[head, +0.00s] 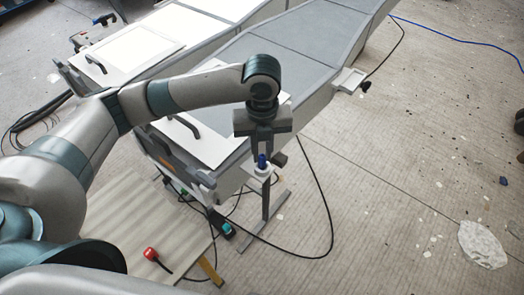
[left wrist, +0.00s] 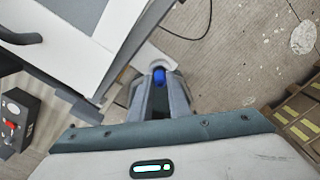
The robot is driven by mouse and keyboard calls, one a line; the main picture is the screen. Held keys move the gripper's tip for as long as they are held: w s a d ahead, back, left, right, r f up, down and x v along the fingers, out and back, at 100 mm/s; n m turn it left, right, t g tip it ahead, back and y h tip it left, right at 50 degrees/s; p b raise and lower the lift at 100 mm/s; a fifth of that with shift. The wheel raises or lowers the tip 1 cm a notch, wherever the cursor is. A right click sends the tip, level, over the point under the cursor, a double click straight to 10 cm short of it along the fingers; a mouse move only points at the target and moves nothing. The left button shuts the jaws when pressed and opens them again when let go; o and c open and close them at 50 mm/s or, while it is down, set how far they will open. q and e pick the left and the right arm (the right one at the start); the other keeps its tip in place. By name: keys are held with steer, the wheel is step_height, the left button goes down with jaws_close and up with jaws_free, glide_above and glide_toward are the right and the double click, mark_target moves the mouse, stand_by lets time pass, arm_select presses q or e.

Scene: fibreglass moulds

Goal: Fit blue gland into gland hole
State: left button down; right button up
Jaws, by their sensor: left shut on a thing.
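My left gripper (head: 262,150) points down near the end of the grey mould (head: 290,52). It is shut on the blue gland (head: 262,161), which stands upright between its fingers. In the left wrist view the blue gland (left wrist: 159,76) shows between the fingertips, over a small pale plate (left wrist: 157,55) at the mould's side. In the head view the plate (head: 260,172) lies directly under the gland. The gland hole is hidden beneath the gland and fingers, and I cannot tell whether the gland is in it. My right gripper is not in view.
A white panel with a black handle (head: 186,126) lies on the mould's end, left of my gripper. Black cables (head: 331,215) run over the floor. A red-topped control (head: 150,254) lies on a wooden board (head: 135,215). The floor at right is mostly clear.

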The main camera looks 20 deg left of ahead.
mark_target(262, 155)
arm_select(q)
steer(key=shift+f, duration=0.55)
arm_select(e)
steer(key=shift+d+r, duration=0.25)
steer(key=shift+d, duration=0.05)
arm_select(q)
steer(key=shift+f, duration=0.1)
steer(key=c, duration=1.7)
jaws_free()
steer(key=shift+o, duration=0.2)
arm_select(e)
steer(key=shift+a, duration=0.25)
